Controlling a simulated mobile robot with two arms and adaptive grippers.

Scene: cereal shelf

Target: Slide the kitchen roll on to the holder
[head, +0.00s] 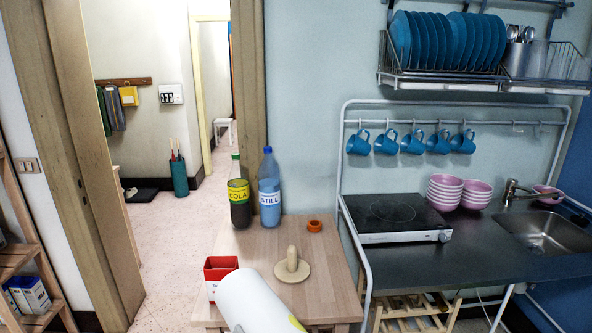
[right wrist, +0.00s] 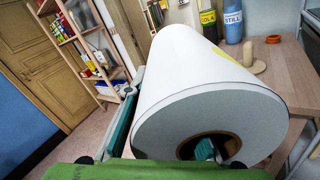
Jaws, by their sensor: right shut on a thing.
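The white kitchen roll (head: 250,300) is at the bottom middle of the head view, lying tilted on its side, with a yellow patch on it. In the right wrist view the roll (right wrist: 190,75) shows its near end and brown core hole. My right gripper (right wrist: 163,137) is shut on the roll's wall, with one teal finger outside and one teal part inside the core. The gripper is not clear in the head view. The holder (head: 292,265), a round wooden base with an upright peg, stands empty on the table, apart from the roll. My left gripper is not in view.
The wooden table (head: 335,285) also bears a red and white box (head: 218,274) beside the roll, a cola bottle (head: 239,195), a water bottle (head: 269,190) and an orange ring (head: 314,226). The hob (head: 392,215) and sink counter stand to the right.

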